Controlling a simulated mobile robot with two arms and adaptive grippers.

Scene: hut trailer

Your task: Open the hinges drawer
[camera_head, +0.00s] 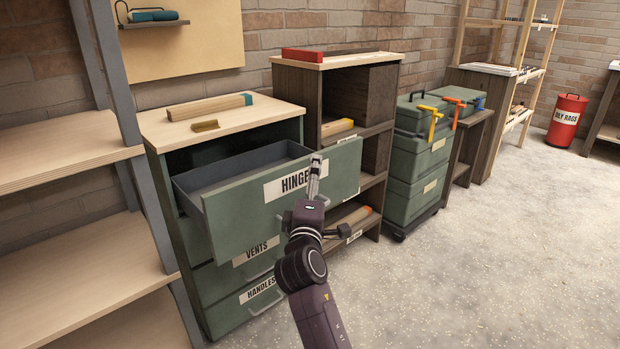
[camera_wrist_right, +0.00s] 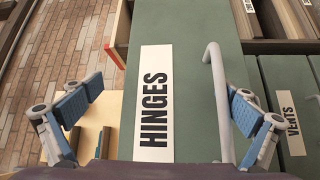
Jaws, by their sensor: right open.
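The green hinges drawer (camera_head: 285,195) is the top drawer of the cabinet. It stands well out, with its grey inside showing and its white HINGES label facing front. The label also shows in the right wrist view (camera_wrist_right: 154,100). My right gripper (camera_head: 316,175) is at the drawer front and partly covers the label. In the right wrist view it is open (camera_wrist_right: 160,105), with its two blue-padded fingers apart. The drawer's grey handle (camera_wrist_right: 217,95) lies between them, close to the right-hand finger. Whether it touches that finger I cannot tell. My left gripper is not in view.
The vents drawer (camera_head: 235,266) and handles drawer (camera_head: 245,300) below are shut. A wooden block (camera_head: 209,107) lies on the cabinet top. An open shelf unit (camera_head: 345,62) stands to the right, and a green tool chest (camera_head: 415,165) beyond.

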